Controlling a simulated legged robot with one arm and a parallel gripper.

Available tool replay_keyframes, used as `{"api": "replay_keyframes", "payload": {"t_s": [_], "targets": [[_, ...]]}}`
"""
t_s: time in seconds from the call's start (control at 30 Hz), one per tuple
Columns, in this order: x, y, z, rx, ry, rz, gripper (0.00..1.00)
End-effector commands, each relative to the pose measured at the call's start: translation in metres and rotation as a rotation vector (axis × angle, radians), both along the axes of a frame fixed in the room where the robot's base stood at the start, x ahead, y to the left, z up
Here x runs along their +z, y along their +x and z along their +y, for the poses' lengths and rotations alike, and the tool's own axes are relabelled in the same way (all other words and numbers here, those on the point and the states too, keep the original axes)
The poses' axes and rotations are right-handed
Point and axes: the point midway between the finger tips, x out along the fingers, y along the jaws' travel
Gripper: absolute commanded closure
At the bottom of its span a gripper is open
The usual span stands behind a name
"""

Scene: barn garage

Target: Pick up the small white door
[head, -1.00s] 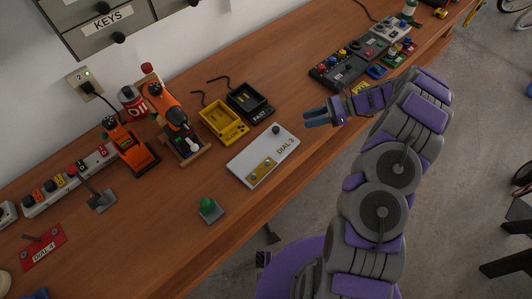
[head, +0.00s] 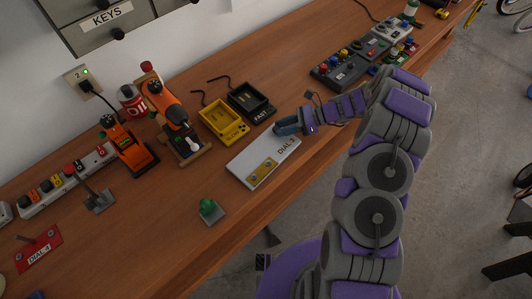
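I cannot make out anything that is clearly a small white door. The nearest white flat thing is a panel marked DIAL 3 (head: 243,165), lying on the wooden workbench with a brass-coloured plate on it.
Yellow SLOW (head: 223,122) and black FAST (head: 251,103) chargers sit behind the panel. Orange tools (head: 172,110) stand to the left. A green button (head: 208,208) is at the front. A control box (head: 340,70) is at the right.

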Motion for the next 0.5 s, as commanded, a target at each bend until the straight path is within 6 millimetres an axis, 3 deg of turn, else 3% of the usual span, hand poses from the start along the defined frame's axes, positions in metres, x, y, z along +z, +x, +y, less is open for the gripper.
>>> {"api": "replay_keyframes", "payload": {"t_s": [0.1, 0.43, 0.5], "targets": [[-0.0002, -0.0001, -0.0007, 0.001, 0.0, 0.001, 0.66], [-0.0002, 0.0001, -0.0011, 0.0, 0.0, 0.001, 0.98], [-0.0002, 0.0001, -0.0011, 0.0, 0.0, 0.001, 1.0]]}}
